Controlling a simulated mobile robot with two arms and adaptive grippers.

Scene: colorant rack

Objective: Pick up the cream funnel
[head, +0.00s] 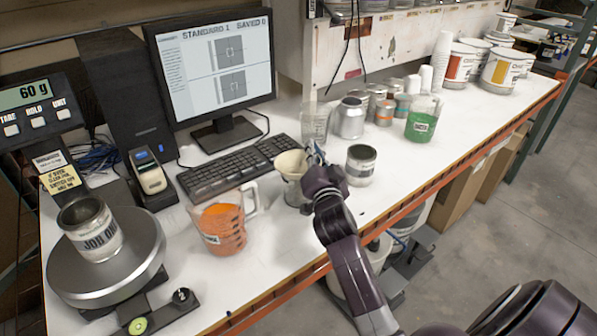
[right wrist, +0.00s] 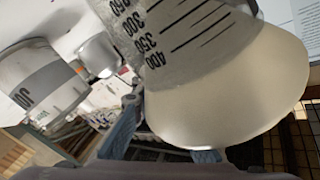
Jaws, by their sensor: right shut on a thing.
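The cream funnel (head: 289,166) is near the middle of the bench in the head view, just left of my right gripper (head: 314,157). Its wide cream cone (right wrist: 235,85) fills the right of the right wrist view. My right gripper is shut on the funnel, with its blue-grey fingers (right wrist: 160,140) at the rim in the wrist view. The funnel's lower part is hard to make out, so I cannot tell whether it touches the bench. My left gripper is not in view.
A clear graduated beaker (head: 315,124) stands just behind the funnel. An orange-filled jug (head: 222,228) is at left, an open can (head: 361,165) at right. The keyboard (head: 235,168) lies behind.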

